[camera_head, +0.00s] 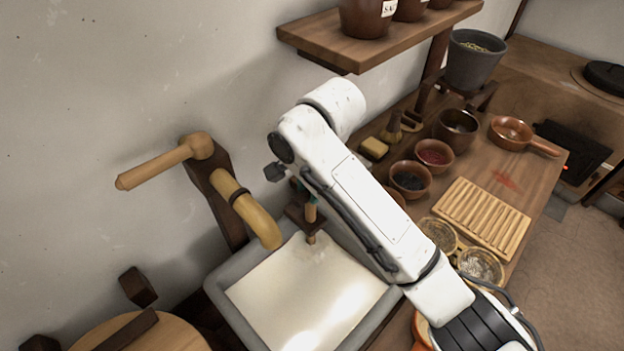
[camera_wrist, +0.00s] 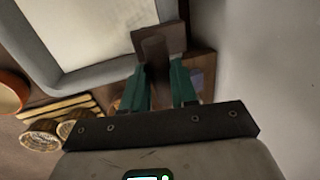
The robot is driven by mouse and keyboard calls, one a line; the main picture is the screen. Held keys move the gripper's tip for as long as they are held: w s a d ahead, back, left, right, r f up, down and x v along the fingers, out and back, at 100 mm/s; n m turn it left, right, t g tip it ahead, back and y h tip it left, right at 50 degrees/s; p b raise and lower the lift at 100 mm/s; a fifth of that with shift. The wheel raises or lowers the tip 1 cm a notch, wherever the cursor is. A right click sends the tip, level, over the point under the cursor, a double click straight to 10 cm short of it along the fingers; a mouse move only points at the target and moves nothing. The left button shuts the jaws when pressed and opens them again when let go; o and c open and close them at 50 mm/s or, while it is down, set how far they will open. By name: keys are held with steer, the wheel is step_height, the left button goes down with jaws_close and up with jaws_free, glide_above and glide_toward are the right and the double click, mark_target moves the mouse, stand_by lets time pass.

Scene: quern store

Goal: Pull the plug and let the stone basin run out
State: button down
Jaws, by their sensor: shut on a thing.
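The grey stone basin (camera_head: 232,310) stands below centre in the head view and holds pale, shiny liquid (camera_head: 300,290). Its rim (camera_wrist: 85,78) also shows in the wrist view. An upright wooden peg (camera_head: 311,211), seemingly the plug's handle, passes through a dark wooden piece (camera_head: 296,217) at the basin's back edge. My gripper (camera_wrist: 158,85) has its green fingers shut on the peg (camera_wrist: 154,50), just by the dark piece (camera_wrist: 174,37).
A wooden spout (camera_head: 248,212) and a crank handle (camera_head: 155,165) stand left of the basin. To the right, a counter carries bowls (camera_head: 435,153), a slatted board (camera_head: 483,217) and a pan (camera_head: 512,131). A shelf (camera_head: 375,40) with jars hangs above.

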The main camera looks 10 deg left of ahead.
steer(key=p, duration=0.1)
steer(key=r+p, duration=0.2)
steer(key=shift+w+a+r, duration=0.25)
steer(key=shift+r+p, duration=0.15)
steer(key=shift+p, duration=0.95)
steer(key=shift+d+p, duration=0.1)
steer(key=shift+p, duration=0.4)
steer(key=c, duration=1.2)
jaws_free()
steer(key=shift+o, duration=1.4)
steer(key=shift+s+f, duration=0.2)
steer(key=shift+f, duration=0.15)
steer(key=shift+d, duration=0.1)
step_height(320, 180, up, 11)
steer(key=s+d+p, duration=0.1)
steer(key=p, duration=0.2)
steer(key=shift+s+d+f, duration=0.15)
steer(key=shift+d, duration=0.15)
